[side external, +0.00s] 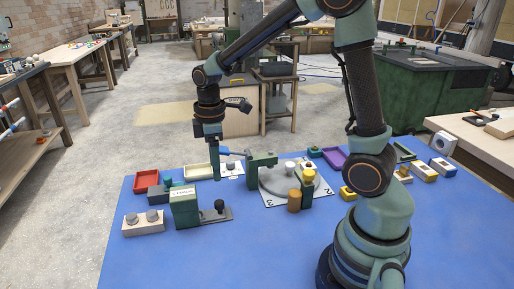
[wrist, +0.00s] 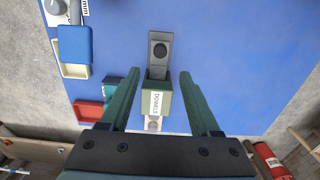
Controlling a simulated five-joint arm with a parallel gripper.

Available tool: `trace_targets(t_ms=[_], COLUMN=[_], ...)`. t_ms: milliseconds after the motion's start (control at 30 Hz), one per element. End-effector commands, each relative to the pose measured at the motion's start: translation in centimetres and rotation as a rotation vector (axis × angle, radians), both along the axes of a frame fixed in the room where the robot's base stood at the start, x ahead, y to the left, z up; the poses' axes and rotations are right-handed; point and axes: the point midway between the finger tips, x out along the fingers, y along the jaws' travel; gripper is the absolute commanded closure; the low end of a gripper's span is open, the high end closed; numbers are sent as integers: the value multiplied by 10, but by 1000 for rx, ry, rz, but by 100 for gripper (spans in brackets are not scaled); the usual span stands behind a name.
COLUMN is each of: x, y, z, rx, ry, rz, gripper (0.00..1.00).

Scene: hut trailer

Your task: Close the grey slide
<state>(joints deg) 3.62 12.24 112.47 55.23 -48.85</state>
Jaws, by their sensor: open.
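The grey slide (side external: 218,215) is a flat plate with a black knob (side external: 220,206). It sticks out of the right side of the green box (side external: 185,207), which carries a white label. In the wrist view the slide (wrist: 159,36) reaches away from the box (wrist: 150,103), labelled DOWELS, and its black knob shows near the middle of the plate. My gripper (side external: 217,178) hangs pointing down above the slide. In the wrist view my gripper (wrist: 159,74) is open and empty, one finger each side of the box and slide, apart from both.
A cream block with grey knobs (side external: 143,223) stands left of the box. A red tray (side external: 146,181) and a cream tray (side external: 197,172) lie behind. The blue mat in front is clear.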

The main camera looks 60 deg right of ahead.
Motion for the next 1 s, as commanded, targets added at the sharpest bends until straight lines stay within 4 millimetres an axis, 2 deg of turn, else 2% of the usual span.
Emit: trace_targets(t_ms=[500, 700, 1000], x=[-2, -1, 0], y=[0, 0, 0], z=[-92, -109, -112], rx=[0, 0, 1], ry=[6, 3, 1], rz=[-4, -4, -4], gripper=[37, 37, 37])
